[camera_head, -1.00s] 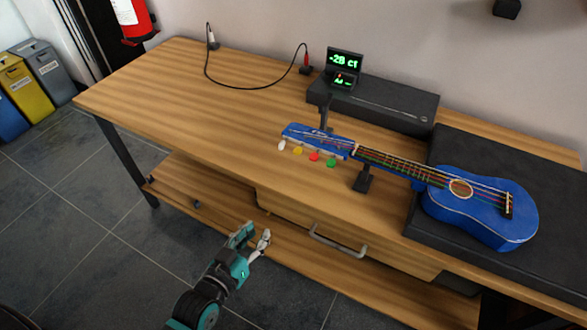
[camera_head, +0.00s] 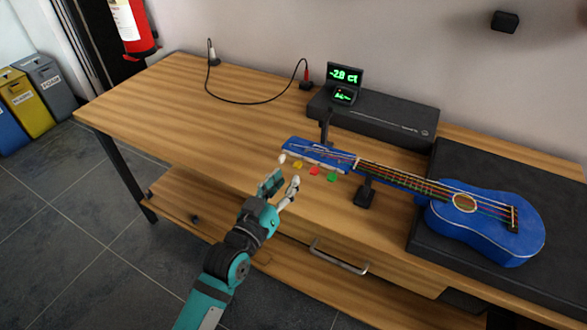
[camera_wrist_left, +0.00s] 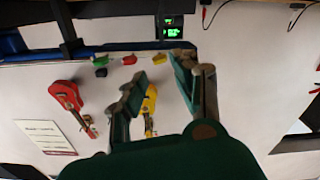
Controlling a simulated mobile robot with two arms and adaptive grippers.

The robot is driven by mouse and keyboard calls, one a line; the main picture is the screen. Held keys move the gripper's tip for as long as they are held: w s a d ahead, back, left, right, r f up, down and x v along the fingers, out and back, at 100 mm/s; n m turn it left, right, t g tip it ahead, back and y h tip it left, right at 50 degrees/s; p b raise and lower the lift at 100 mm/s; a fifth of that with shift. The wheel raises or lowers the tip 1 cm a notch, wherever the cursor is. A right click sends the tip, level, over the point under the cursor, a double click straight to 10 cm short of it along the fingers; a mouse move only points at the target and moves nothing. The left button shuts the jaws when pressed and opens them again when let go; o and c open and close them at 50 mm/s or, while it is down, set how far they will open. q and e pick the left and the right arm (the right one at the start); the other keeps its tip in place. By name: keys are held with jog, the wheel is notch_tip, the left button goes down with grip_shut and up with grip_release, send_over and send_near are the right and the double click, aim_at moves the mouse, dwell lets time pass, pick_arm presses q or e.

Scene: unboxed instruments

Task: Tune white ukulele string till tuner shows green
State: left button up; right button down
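A blue ukulele (camera_head: 487,230) lies with its body on a black case and its neck on small supports. Its headstock (camera_head: 318,154) points left. White (camera_head: 282,158), yellow (camera_head: 297,165), red (camera_head: 315,171) and green (camera_head: 332,177) pegs line its near edge. The tuner (camera_head: 344,76) behind it reads about -28 ct in green; its lower line is too small to read. My left gripper (camera_head: 282,182) is open and empty, just below and near the white peg. The left wrist view shows its parted fingers (camera_wrist_left: 158,78) near the yellow peg (camera_wrist_left: 160,58). My right gripper is not in view.
The black case (camera_head: 408,238) fills the table's right side. A black box (camera_head: 385,110) stands behind the headstock. A cable (camera_head: 245,102) lies at the back left. The table's left side (camera_head: 170,100) is clear. A drawer handle (camera_head: 338,258) juts out in front.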

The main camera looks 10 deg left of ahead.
aim_at(296, 168)
pick_arm(q)
jog(key=shift+x, duration=2.35)
grip_shut()
jog(key=shift+r+p, duration=0.1)
jog(key=shift+p, duration=0.2)
jog(key=c, duration=0.6)
grip_release()
jog(key=shift+m, duration=0.4)
jog(key=o, duration=0.6)
jog(key=shift+s, duration=0.1)
